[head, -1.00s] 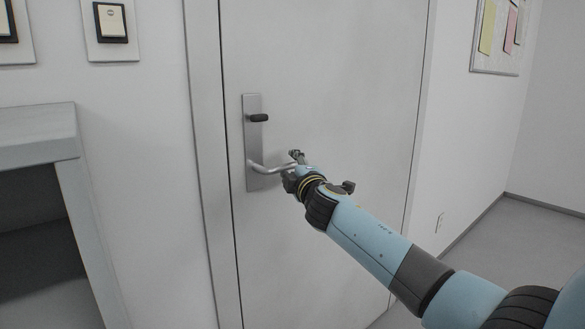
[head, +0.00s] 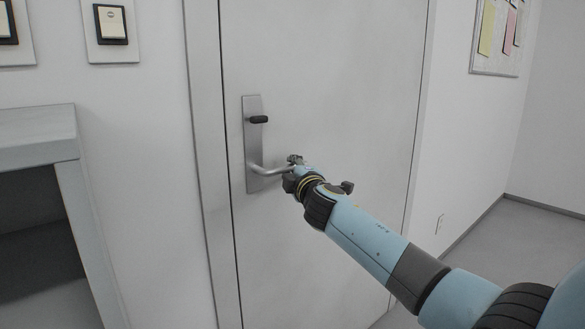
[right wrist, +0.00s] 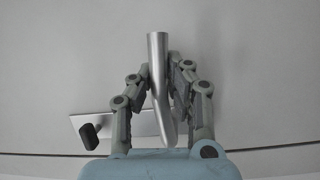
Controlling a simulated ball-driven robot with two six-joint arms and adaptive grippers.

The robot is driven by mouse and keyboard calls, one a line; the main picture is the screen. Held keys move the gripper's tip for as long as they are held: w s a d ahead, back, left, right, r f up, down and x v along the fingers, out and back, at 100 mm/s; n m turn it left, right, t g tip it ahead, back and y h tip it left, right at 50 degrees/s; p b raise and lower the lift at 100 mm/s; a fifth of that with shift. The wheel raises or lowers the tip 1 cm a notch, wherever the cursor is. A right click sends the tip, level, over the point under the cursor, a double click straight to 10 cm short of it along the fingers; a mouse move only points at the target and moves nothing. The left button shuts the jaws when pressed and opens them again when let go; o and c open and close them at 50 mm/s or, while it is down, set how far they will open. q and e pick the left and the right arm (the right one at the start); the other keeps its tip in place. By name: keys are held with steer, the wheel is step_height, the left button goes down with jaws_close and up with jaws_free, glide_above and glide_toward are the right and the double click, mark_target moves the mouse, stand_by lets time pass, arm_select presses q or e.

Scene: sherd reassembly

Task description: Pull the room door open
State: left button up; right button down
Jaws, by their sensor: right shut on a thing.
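The room door (head: 330,90) is pale grey and appears closed in its frame. On its left side is a metal plate (head: 252,142) with a dark thumb-turn (head: 258,119) and a lever handle (head: 268,170) pointing right. My right gripper (head: 294,168) is at the handle's free end. In the right wrist view the fingers (right wrist: 162,85) are on both sides of the lever (right wrist: 158,60) and shut on it, with the lever's tip sticking out beyond them. The head view partly hides the fingers behind the wrist. My left gripper is not in view.
A grey table or shelf (head: 40,135) stands at the left, near the door frame (head: 205,150). Switch plates (head: 111,28) are on the wall above it. A notice board (head: 497,40) hangs on the right wall. Bare floor (head: 535,240) shows at the right.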

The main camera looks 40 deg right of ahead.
steer(key=shift+f+m, duration=0.35)
steer(key=shift+m, duration=0.05)
steer(key=shift+s+a+f+m+g+y+p, duration=0.1)
steer(key=shift+a+f+m+g+y+p, duration=0.25)
steer(key=shift+f+m+p, duration=0.5)
steer(key=shift+s+a+f+m+g+y+p, duration=0.1)
steer(key=shift+a+f+m+g+y+p, duration=0.1)
steer(key=shift+f+m+g+p, duration=0.45)
steer(key=shift+a+f+m+g+y+p, duration=0.25)
steer(key=shift+f+m+p, duration=0.55)
steer(key=shift+m, duration=0.5)
steer(key=shift+r, duration=0.1)
